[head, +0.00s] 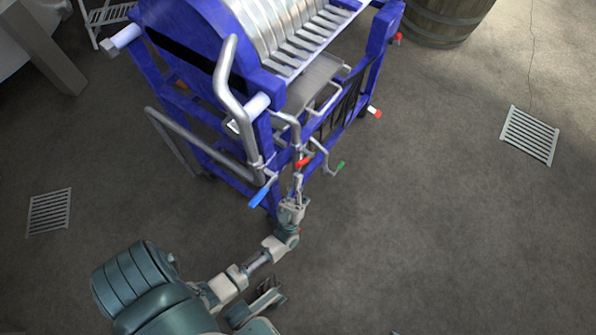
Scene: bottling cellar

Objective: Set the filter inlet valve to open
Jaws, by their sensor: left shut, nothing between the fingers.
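The filter is a blue-framed machine (215,100) with grey pipes at its near end. Small valve levers stand out from these pipes: one with a red grip (302,162), one with a blue grip (260,195) and one with a green grip (340,166). I cannot tell from labels which is the inlet valve. My left gripper (298,184) is shut and empty, pointing up the picture just below the red-gripped lever. Its tips are close to that lever; whether they touch it is too small to tell.
A wooden barrel (438,22) stands at the top right. Floor drain grates lie at right (529,135) and left (49,211). More red-tipped handles (375,112) stick out from the frame's right side. The concrete floor at right is clear.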

